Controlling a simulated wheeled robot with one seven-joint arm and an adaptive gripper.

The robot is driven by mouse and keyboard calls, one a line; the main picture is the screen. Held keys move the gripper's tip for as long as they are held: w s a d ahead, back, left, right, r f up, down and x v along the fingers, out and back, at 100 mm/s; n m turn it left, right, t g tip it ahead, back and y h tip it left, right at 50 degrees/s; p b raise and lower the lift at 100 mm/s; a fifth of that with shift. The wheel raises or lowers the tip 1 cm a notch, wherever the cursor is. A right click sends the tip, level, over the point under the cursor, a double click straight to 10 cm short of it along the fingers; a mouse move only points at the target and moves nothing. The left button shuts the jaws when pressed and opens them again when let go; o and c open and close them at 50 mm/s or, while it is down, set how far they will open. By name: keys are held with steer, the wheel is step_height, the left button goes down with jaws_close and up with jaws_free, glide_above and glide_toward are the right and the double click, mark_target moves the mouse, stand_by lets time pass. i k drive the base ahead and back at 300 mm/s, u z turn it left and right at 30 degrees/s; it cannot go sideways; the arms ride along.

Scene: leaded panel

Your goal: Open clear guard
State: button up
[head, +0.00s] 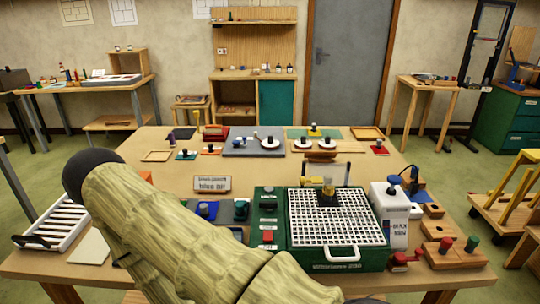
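A green grinder (270,222) stands at the front of the wooden table, right of the middle. A white grid (345,228) covers its top, with a white handle (341,252) at the front edge. A small brass-coloured post (328,186) on a dark block rises near the back of the grid. A thin dark frame stands behind it. The clear guard is hard to make out; I cannot tell its edges or its angle. My arm, in a tan ribbed sleeve, crosses the lower left. My gripper does not show.
A white bottle-like box (392,215) stands right of the grinder, beside wooden blocks (455,257) with coloured knobs. A white slotted rack (60,222) is at the left. Small trays and a grey board (240,147) lie further back. The table's middle is fairly clear.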

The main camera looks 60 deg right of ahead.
mark_target(303, 181)
steer(key=z, duration=0.05)
steer(key=i, duration=0.55)
steer(key=z, duration=2.1)
